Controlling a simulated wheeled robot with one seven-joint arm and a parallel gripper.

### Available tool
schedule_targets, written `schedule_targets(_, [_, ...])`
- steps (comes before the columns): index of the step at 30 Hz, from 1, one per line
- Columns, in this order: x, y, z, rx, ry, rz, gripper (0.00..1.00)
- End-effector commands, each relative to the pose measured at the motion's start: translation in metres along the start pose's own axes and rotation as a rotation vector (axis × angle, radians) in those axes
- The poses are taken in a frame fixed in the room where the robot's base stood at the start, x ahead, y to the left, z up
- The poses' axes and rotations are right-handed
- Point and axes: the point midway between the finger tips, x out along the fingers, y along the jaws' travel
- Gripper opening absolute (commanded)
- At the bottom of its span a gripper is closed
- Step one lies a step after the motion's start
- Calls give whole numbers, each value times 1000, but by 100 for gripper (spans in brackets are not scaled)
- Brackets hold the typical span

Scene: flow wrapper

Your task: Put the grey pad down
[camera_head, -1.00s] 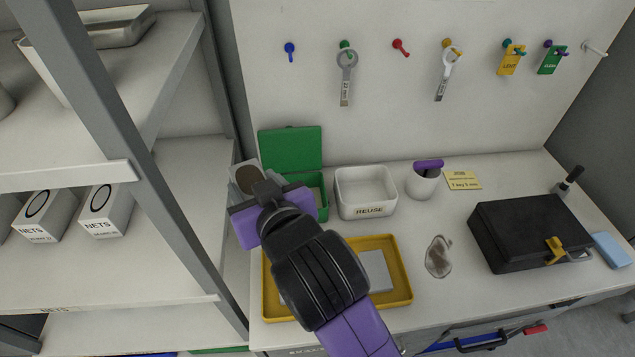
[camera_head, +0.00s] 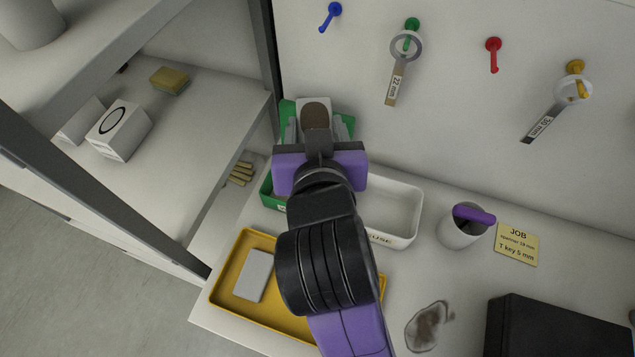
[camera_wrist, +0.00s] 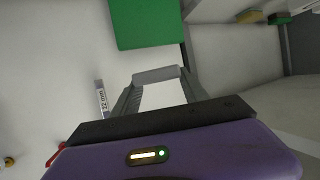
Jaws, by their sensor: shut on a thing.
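My gripper (camera_head: 315,128) is shut on a pale grey pad (camera_head: 314,113) with a brown oval patch on its face. In the wrist view the pad (camera_wrist: 162,95) shows as a whitish piece between the two fingers. My gripper is over or in front of the open green box (camera_head: 272,197) at the back of the bench; I cannot tell its height above the box. My arm hides most of the box's inside. Another light grey pad (camera_head: 255,275) lies in the yellow tray (camera_head: 222,290), whose right part my arm covers.
A white bin (camera_head: 405,205) stands right of the green box, then a cup (camera_head: 458,228) with a purple-handled thing and a job note (camera_head: 517,245). A black case (camera_head: 560,330) is at the front right. Shelving (camera_head: 200,120) stands left.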

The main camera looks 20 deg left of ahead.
Motion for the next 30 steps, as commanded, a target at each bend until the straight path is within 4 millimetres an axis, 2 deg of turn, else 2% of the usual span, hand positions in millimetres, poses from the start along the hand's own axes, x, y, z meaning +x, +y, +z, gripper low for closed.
schedule_targets(1, [5,0,14,0,-7,1,14])
schedule_targets(3, [12,1,31,0,-9,2,14])
schedule_targets(12, [38,0,96,-2,-6,1,14])
schedule_targets(15, [46,0,112,-1,-4,1,14])
schedule_targets(23, [54,1,131,-1,-1,1,14])
schedule_targets(30, [67,0,162,-1,-1,1,14])
